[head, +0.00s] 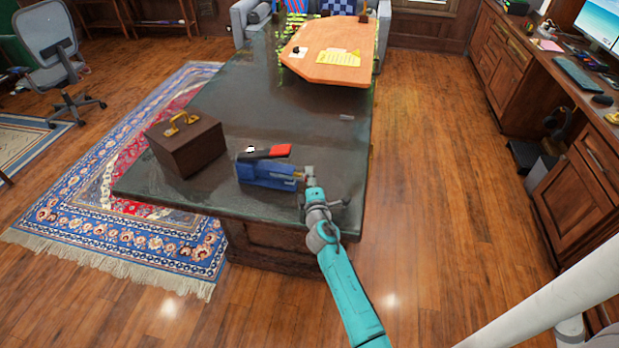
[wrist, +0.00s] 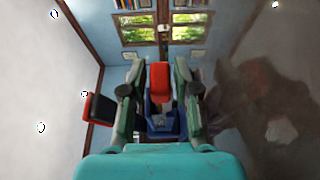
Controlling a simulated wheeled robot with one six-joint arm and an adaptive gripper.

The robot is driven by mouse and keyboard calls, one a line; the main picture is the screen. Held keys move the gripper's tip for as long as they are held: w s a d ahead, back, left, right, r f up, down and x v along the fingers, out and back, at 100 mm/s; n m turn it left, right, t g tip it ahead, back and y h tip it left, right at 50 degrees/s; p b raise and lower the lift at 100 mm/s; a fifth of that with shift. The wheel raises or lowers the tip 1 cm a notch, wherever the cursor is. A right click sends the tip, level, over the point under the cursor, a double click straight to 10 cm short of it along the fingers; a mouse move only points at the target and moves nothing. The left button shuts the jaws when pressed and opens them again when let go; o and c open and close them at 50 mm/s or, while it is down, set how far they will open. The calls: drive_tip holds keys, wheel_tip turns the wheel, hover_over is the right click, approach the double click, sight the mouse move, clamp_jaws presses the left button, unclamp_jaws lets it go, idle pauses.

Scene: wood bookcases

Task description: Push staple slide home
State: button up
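A blue stapler (head: 268,174) with a red and black handle (head: 268,152) lies on the dark tabletop (head: 235,95). My gripper (head: 306,178) is at its right end in the head view, very close to it. In the wrist view the stapler's blue end (wrist: 161,122) and red part (wrist: 159,78) show between the two fingers of my gripper (wrist: 158,95). The fingers stand apart. Whether they touch the stapler cannot be seen. The staple slide itself is too small to make out clearly.
A brown box (head: 188,150) with a brass handle stands left of the stapler. A small pale item (head: 346,117) lies behind it to the right. A wooden board (head: 328,55) with yellow paper is at the far end. The tabletop between is mostly clear.

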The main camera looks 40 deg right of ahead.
drive_tip(key=v, duration=1.2)
